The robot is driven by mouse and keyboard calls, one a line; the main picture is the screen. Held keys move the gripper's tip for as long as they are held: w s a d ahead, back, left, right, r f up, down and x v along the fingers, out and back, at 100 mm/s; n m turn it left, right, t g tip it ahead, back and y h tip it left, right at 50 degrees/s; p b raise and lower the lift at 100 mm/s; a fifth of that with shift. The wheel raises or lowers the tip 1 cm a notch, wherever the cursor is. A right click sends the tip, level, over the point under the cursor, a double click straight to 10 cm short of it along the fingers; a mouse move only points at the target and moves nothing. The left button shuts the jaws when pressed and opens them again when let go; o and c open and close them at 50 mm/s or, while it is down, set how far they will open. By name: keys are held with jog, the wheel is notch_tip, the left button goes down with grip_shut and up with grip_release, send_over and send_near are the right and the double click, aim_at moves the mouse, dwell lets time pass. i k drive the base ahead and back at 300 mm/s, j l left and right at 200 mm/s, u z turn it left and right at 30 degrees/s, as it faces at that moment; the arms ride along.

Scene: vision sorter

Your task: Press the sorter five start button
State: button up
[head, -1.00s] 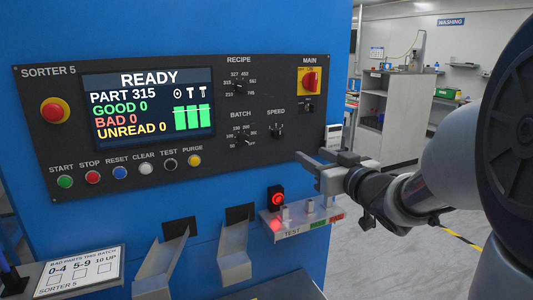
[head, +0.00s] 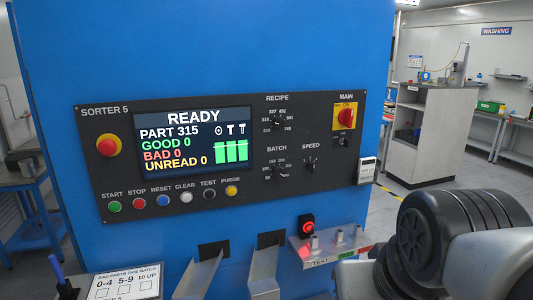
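The sorter 5 control panel (head: 240,150) is on the blue machine in front of me. The green start button (head: 115,207) is at the left end of the button row, under the label START. The stop (head: 138,203), reset (head: 163,200), clear (head: 186,197), test (head: 209,194) and purge (head: 231,191) buttons follow to its right. The screen (head: 194,142) reads READY, PART 315, with good, bad and unread all at 0. My arm shows at the lower right, well away from the start button. My gripper's fingers cannot be made out.
A red emergency stop (head: 108,146) on a yellow base sits above the start button. Metal chutes (head: 264,270) and a test shelf (head: 325,250) jut out below the panel. A sign board (head: 124,283) stands at the lower left. Open floor (head: 410,195) lies to the right.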

aim_at(114, 207)
jog(key=k+j+u, duration=0.1)
jog(key=u, duration=0.25)
jog(key=j+u, duration=0.4)
jog(key=k+j+u, duration=0.1)
jog(key=u, duration=0.25)
jog(key=j, duration=0.1)
